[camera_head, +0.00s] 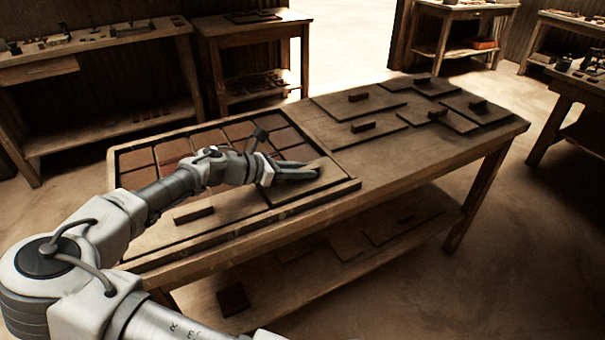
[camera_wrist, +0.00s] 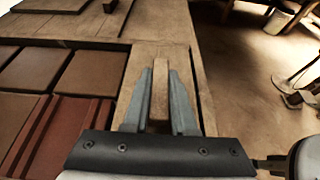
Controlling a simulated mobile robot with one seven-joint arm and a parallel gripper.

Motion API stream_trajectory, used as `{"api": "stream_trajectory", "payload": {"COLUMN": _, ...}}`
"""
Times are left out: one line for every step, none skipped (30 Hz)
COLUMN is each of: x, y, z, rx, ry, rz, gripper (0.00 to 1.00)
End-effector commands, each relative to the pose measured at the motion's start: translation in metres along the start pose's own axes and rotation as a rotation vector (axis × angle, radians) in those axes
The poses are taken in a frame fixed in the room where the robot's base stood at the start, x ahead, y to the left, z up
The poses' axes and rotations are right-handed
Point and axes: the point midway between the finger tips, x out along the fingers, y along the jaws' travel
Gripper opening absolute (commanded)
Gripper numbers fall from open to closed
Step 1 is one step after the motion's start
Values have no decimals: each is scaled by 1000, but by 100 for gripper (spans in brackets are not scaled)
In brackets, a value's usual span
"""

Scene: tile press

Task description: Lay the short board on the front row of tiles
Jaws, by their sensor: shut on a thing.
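The short board (camera_head: 332,172) is pale wood and lies at the right end of the tray's front row, over the tiles there; it also shows in the wrist view (camera_wrist: 160,55). My gripper (camera_head: 300,172) is shut on the board's upright wooden handle (camera_wrist: 160,110), with one finger on each side. The board looks level; whether it touches the tiles is unclear. Another board with a handle (camera_head: 193,212) covers the left part of the front row. Brown tiles (camera_wrist: 90,72) lie bare in the rows behind. My arm hides some of the tray.
A wooden rim (camera_head: 235,229) borders the tray at the front. Several boards with handles (camera_head: 360,104) lie on the right half of the table (camera_head: 440,160). More boards lie on the shelf below (camera_head: 385,228). Other benches (camera_head: 100,45) stand behind.

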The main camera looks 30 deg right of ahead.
Motion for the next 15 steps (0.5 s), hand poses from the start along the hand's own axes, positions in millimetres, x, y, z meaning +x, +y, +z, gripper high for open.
{"api": "stream_trajectory", "payload": {"x": 0, "y": 0, "z": 0, "rx": 1, "ry": 0, "rz": 0, "gripper": 0}}
{"api": "stream_trajectory", "payload": {"x": 0, "y": 0, "z": 1, "rx": 1, "ry": 0, "rz": 0, "gripper": 0}}
{"api": "stream_trajectory", "payload": {"x": 0, "y": 0, "z": 1, "rx": 1, "ry": 0, "rz": 0, "gripper": 0}}
{"api": "stream_trajectory", "payload": {"x": 0, "y": 0, "z": 1, "rx": 1, "ry": 0, "rz": 0, "gripper": 0}}
{"api": "stream_trajectory", "payload": {"x": 0, "y": 0, "z": 1, "rx": 1, "ry": 0, "rz": 0, "gripper": 0}}
{"api": "stream_trajectory", "payload": {"x": 0, "y": 0, "z": 1, "rx": 1, "ry": 0, "rz": 0, "gripper": 0}}
{"api": "stream_trajectory", "payload": {"x": 0, "y": 0, "z": 1, "rx": 1, "ry": 0, "rz": 0, "gripper": 0}}
{"api": "stream_trajectory", "payload": {"x": 0, "y": 0, "z": 1, "rx": 0, "ry": 0, "rz": 0, "gripper": 0}}
{"api": "stream_trajectory", "payload": {"x": 0, "y": 0, "z": 0, "rx": 0, "ry": 0, "rz": 0, "gripper": 0}}
{"api": "stream_trajectory", "payload": {"x": 1, "y": 0, "z": -1, "rx": 0, "ry": 0, "rz": 0, "gripper": 0}}
{"api": "stream_trajectory", "payload": {"x": 1, "y": 0, "z": -2, "rx": 0, "ry": 0, "rz": 0, "gripper": 0}}
{"api": "stream_trajectory", "payload": {"x": 2, "y": 0, "z": -3, "rx": 1, "ry": 0, "rz": 0, "gripper": 0}}
{"api": "stream_trajectory", "payload": {"x": 2, "y": 0, "z": -4, "rx": 1, "ry": 0, "rz": 0, "gripper": 0}}
{"api": "stream_trajectory", "payload": {"x": 2, "y": 0, "z": -5, "rx": 1, "ry": 0, "rz": 0, "gripper": 0}}
{"api": "stream_trajectory", "payload": {"x": 3, "y": 0, "z": -6, "rx": 0, "ry": 0, "rz": 0, "gripper": 0}}
